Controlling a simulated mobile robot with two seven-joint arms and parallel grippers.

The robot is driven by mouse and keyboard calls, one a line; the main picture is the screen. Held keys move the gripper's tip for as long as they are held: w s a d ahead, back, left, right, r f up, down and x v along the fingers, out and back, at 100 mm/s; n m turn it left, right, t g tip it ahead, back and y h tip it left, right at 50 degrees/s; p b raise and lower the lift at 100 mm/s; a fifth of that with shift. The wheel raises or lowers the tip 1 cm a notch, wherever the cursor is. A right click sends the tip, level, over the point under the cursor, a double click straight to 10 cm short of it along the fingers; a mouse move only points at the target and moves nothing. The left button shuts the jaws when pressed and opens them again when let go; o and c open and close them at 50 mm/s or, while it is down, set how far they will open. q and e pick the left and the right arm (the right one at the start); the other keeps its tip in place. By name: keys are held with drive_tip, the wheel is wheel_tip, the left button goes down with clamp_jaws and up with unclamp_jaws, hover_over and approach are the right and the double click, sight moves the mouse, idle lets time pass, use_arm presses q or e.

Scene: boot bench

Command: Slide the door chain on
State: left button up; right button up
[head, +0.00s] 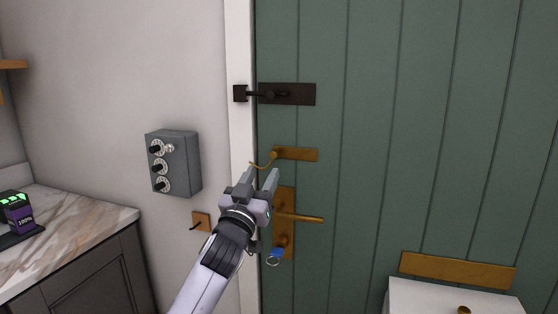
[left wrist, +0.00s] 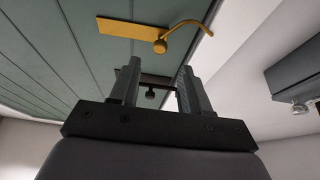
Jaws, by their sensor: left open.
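The brass door chain (head: 262,163) hangs in a short curve from a round knob (head: 273,154) at the left end of a brass plate (head: 300,154) on the green door. Its other end is near the white door frame (head: 240,130). In the left wrist view the chain (left wrist: 197,22) arcs from the knob (left wrist: 160,46), beside the plate (left wrist: 125,28). My left gripper (head: 262,173) is open and empty, just below the chain and knob, fingers pointing up. In the wrist view the knob lies beyond the fingertips (left wrist: 158,75), apart from them. My right gripper is not in view.
A dark bolt (head: 290,94) sits above the chain. A brass lever handle (head: 300,218) and a blue-tagged key (head: 276,254) are close beside my left gripper. A grey dial box (head: 173,163) is on the wall. A counter (head: 75,220) stands at left, a white cabinet (head: 450,300) at lower right.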

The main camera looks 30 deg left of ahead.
sight(273, 156)
use_arm(q)
drive_tip(key=shift+p+x, duration=0.55)
drive_tip(key=shift+x, duration=2.6)
drive_tip(key=shift+d+f, duration=0.1)
clamp_jaws()
